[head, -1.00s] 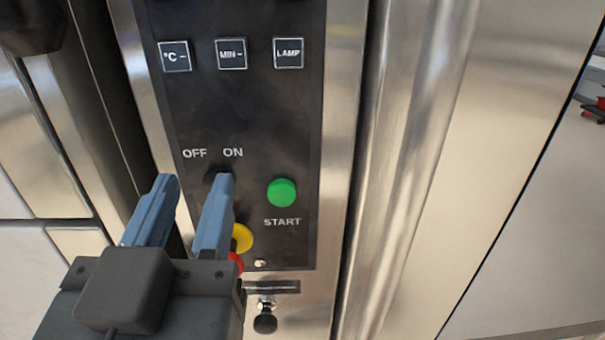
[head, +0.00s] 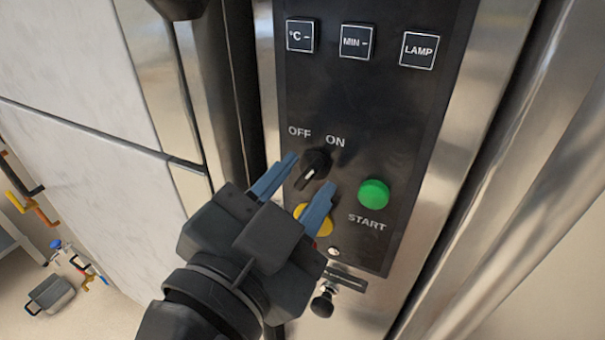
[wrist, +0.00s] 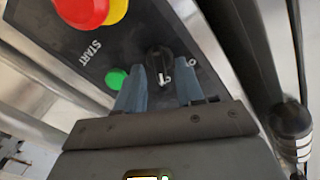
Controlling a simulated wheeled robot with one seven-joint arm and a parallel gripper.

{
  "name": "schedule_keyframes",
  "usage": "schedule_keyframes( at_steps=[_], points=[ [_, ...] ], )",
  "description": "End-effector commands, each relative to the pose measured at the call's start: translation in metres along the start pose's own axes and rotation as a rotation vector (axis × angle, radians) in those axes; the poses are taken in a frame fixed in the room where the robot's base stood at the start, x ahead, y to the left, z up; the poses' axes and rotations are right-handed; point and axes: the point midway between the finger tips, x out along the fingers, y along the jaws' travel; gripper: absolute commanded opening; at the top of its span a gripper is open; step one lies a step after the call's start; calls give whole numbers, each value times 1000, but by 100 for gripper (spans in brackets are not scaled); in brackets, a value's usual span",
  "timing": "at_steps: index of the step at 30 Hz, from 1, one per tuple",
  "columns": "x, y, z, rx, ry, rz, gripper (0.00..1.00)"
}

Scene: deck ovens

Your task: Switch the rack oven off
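The rack oven's black rotary knob (head: 317,164) sits on the dark control panel (head: 385,120), under the OFF and ON labels. A white mark shows on its lower part in the head view; I cannot tell which label it is set to. My gripper (head: 309,173) is open, with one blue finger on either side of the knob. In the wrist view the knob (wrist: 158,60) lies between and just beyond the fingertips (wrist: 160,78). Whether a finger touches it is not clear.
The green START button (head: 373,193) is to the right of the knob. A red button (wrist: 82,10) with a yellow surround (head: 318,222) is below it, partly hidden by my gripper. A latch (head: 323,300) sticks out under the panel. A vertical steel handle (head: 500,180) stands to the right.

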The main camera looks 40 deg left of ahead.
Motion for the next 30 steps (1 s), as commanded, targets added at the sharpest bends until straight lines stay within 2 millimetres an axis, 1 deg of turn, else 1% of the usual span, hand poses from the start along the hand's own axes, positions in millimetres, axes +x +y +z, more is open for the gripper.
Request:
schedule_keyframes(
  at_steps=[3,10,21,22,30],
  points=[
    [5,0,0,0,0,0,37],
    [5,0,0,0,0,0,37],
    [5,0,0,0,0,0,2],
    [5,0,0,0,0,0,0],
    [5,0,0,-2,0,0,0]
  ],
)
